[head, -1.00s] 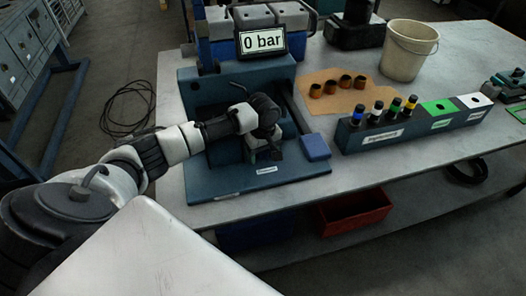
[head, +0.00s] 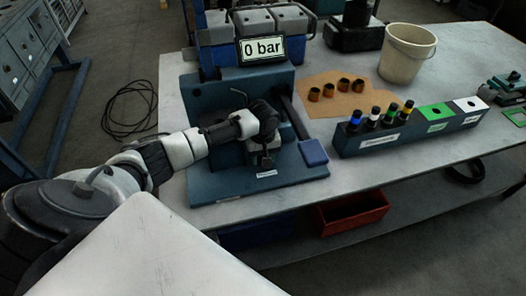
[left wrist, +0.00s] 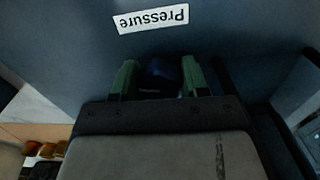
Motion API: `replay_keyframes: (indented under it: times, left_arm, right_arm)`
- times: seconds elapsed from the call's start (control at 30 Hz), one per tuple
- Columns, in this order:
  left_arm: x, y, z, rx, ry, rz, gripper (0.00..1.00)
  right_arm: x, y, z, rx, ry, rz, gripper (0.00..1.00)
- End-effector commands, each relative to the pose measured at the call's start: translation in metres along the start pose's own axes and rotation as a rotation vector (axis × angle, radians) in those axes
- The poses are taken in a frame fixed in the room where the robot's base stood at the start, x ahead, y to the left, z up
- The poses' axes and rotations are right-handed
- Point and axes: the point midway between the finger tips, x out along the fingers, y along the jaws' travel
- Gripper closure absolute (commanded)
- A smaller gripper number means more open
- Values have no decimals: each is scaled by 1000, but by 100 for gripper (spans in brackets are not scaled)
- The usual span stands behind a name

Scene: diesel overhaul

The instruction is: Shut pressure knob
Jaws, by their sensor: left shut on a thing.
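My left gripper (head: 262,158) is low in front of the stand's upright, and the arm hides much of that area. In the left wrist view, a dark rounded knob (left wrist: 160,76) lies between the two green fingers of the left gripper (left wrist: 160,84), which are shut on it. A white "Pressure" label (left wrist: 151,19), upside down in that view, is on the blue panel beside the knob. The right gripper is not in view.
A blue pad with a lever (head: 313,152) is right of my gripper. Several copper-coloured rings lie on a brown mat (head: 330,102). A long rack (head: 350,146) with several injectors and a beige bucket (head: 407,55) stand further right. A red bin (head: 352,211) is below the bench.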

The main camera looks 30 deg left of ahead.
Motion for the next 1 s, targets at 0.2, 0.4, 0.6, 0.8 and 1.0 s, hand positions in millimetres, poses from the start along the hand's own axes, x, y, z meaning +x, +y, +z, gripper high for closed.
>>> replay_keyframes:
  times: [0.2, 0.4, 0.6, 0.8, 1.0]
  left_arm:
    - [-3, 0, 0, 138, -2, 0, 79]
    - [-2, -1, 0, 227, -2, 0, 79]
    - [-1, -1, 0, 269, -1, 0, 79]
    - [0, -1, 0, 276, 0, 0, 79]
    - [0, -1, 0, 275, 0, 0, 79]
  right_arm:
    - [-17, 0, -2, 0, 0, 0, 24]
    - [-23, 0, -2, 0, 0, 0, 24]
    - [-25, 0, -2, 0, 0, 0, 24]
    - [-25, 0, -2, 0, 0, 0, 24]
    - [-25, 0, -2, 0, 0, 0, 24]
